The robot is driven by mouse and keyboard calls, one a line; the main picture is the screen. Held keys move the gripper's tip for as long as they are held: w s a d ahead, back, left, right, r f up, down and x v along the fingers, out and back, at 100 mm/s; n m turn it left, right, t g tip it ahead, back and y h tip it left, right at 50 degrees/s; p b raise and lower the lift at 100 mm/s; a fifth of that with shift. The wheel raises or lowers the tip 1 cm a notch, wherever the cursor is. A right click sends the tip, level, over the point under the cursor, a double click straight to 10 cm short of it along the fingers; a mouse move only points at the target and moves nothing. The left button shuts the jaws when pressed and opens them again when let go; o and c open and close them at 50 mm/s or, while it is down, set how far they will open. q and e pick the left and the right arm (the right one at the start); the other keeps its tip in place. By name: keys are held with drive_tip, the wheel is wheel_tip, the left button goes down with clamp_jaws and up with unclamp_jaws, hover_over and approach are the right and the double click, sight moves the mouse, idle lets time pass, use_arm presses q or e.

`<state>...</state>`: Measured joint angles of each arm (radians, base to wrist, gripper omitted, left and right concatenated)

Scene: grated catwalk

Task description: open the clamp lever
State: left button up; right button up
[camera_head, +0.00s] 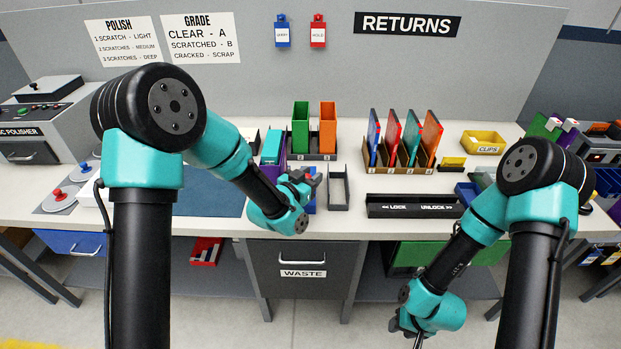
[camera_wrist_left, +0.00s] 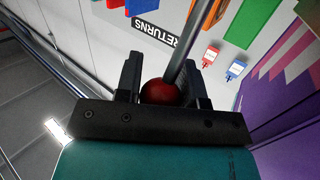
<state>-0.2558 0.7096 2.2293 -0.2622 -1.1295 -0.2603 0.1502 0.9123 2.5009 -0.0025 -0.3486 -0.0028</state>
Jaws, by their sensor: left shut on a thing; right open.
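In the left wrist view, a red ball knob (camera_wrist_left: 160,92) sits between the fingers of my left gripper (camera_wrist_left: 163,76), which is shut on it. A grey metal rod (camera_wrist_left: 192,45) runs up from the knob. In the head view my left gripper (camera_head: 308,184) is over the front middle of the bench; the knob and rod cannot be made out there. A black bar (camera_head: 412,206) marked "LOCK" and "UNLOCK" lies to its right, UNLOCK pointing right. My right gripper (camera_head: 410,337) is open, low in front of the bench and small in view.
A grey open holder (camera_head: 339,187) stands just right of my left gripper. Green (camera_head: 300,127) and orange (camera_head: 327,128) bins stand behind. A rack of coloured panels (camera_head: 403,140) is at back right, near a yellow CLIPS tray (camera_head: 482,142). A WASTE bin (camera_head: 302,268) is below.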

use_arm(q)
drive_tip(key=shift+w+a+r, duration=0.1)
drive_tip(key=shift+w, duration=0.6)
drive_tip(key=o, duration=0.9)
drive_tip(key=shift+g, duration=0.3)
